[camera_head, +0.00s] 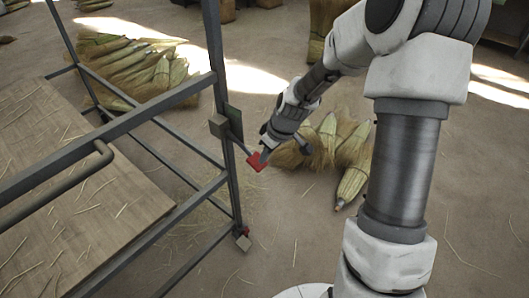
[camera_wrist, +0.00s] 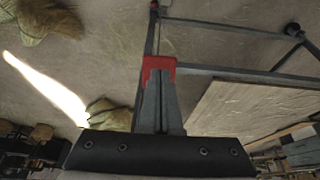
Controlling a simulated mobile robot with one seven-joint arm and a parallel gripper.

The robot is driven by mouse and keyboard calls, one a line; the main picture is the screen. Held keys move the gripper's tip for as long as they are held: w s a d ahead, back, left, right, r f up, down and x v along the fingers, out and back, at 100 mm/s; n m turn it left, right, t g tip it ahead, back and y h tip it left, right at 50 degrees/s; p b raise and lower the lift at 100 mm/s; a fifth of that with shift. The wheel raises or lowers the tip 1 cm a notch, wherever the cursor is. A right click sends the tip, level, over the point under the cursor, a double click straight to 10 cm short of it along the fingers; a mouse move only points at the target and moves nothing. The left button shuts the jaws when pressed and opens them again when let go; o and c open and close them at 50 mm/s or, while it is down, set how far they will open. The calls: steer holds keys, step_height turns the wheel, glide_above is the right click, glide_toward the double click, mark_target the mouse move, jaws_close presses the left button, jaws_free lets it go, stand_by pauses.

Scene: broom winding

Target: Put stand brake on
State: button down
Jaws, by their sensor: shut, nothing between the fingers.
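The dark metal stand (camera_head: 225,135) is at the left of the head view. A short lever with a red end (camera_head: 257,161) sticks out from a box on its upright; this looks like the brake lever. My gripper (camera_head: 265,154) is at the red end, with its fingers shut and pointing down at it. In the wrist view the shut fingers (camera_wrist: 160,78) lie over the red end (camera_wrist: 158,64) and hide part of it. They look to be touching or very close to it; I cannot tell which.
A wooden board (camera_head: 75,190) lies inside the stand. A second red piece (camera_head: 243,232) is at the foot of the upright. Broom bundles (camera_head: 340,150) lie behind my gripper, and more (camera_head: 130,65) lie at the back left. The floor at the right is mostly clear.

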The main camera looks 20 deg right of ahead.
steer(key=shift+b+x, duration=0.5)
steer(key=shift+x, duration=0.55)
steer(key=shift+s+d+f, duration=0.1)
steer(key=shift+s+f, duration=0.05)
steer(key=shift+s, duration=0.05)
steer(key=shift+s+f, duration=0.1)
steer(key=shift+f, duration=0.1)
steer(key=shift+r, duration=0.15)
